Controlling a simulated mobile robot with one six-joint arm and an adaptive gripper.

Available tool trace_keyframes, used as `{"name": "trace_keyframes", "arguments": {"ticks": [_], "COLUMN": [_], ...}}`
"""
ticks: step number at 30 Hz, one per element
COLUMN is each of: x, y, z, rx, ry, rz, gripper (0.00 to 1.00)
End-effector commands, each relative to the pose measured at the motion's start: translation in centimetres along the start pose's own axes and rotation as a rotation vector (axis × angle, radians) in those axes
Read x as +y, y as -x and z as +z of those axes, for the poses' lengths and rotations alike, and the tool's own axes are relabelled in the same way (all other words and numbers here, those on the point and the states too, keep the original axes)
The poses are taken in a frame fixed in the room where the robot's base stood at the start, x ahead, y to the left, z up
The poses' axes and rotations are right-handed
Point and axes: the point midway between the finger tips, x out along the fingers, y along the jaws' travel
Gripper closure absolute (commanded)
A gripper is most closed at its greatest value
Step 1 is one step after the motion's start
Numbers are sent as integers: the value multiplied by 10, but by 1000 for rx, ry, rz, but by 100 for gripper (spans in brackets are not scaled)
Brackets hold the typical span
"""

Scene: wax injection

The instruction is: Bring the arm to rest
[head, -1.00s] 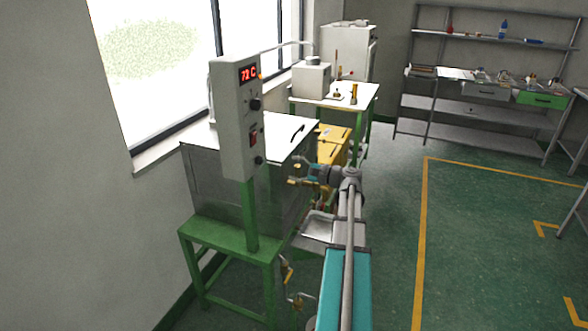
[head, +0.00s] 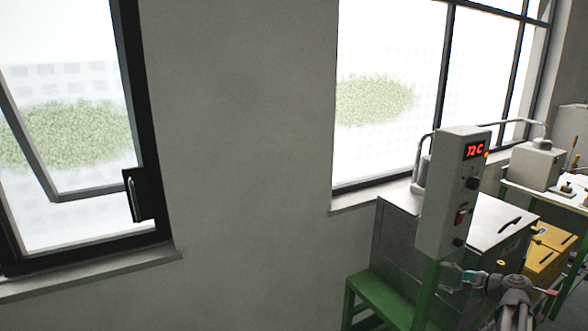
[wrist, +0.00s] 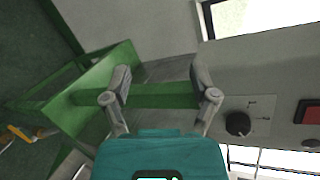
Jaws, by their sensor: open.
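My arm (head: 514,300) shows at the lower right of the head view, in front of the wax machine (head: 400,232). In the wrist view my gripper (wrist: 160,82) has its two fingers spread wide with nothing held between them. The green post (wrist: 160,95) of the machine's stand shows behind the gap between the fingers. The grey control box (head: 452,195), with a red "72 C" display, stands just above and left of my arm in the head view. Its black knob (wrist: 238,123) is right of my gripper in the wrist view.
The machine's green stand (head: 375,292) is close to my arm. A yellow box (head: 545,262) and a white-topped table (head: 550,192) are at the right. A partly open window (head: 150,195) is at the left. The wall between the windows is bare.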

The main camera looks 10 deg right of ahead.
Motion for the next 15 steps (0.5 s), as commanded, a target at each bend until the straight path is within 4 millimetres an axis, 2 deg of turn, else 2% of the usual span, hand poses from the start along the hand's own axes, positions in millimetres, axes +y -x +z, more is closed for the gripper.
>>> {"name": "trace_keyframes", "arguments": {"ticks": [1,6,15], "x": [8,34,81], "y": [-15,-55,-106], "z": [14,48,107], "rx": [-14,-51,-123], "ry": [27,125,316], "rz": [45,198,458], "gripper": [24,24,24]}}
